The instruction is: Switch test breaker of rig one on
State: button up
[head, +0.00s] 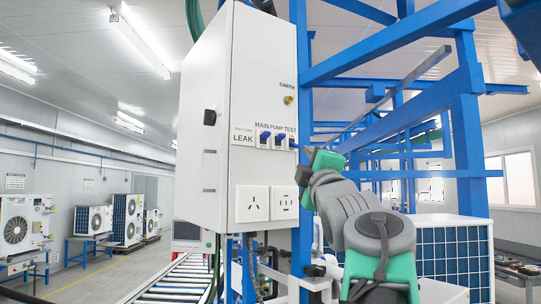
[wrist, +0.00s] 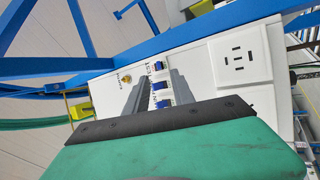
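The rig's white breaker box (head: 215,110) stands upright at the centre of the head view. Its front bears a row of blue breakers under the labels MAIN, PUMP and TEST. The test breaker (head: 292,142) is at the right end, below the brass EARTH stud (head: 289,100). In the wrist view the test breaker (wrist: 158,66) is the top one of the row. My gripper (wrist: 162,76) is open, its two grey fingers apart on either side of the breaker row and pointing at the test breaker. Contact and the lever's position cannot be told.
White sockets (head: 252,203) sit below the breakers. Blue frame bars (head: 380,65) run behind and right of the box, near my arm. A roller conveyor (head: 170,280) lies lower left. Heat pump units (head: 95,220) stand along the left wall.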

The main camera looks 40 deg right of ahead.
aim_at(297, 147)
jog(key=p+x, duration=0.1)
jog(key=x, duration=0.1)
jog(key=p+x, duration=0.2)
jog(key=x, duration=0.1)
jog(key=p+x, duration=0.1)
jog(key=x, duration=0.1)
jog(key=shift+w+r+p, duration=0.15)
jog(key=shift+r+p, duration=0.25)
jog(key=shift+w+d, duration=0.2)
jog(key=shift+w, duration=0.05)
jog(key=shift+c, duration=0.5)
grip_shut()
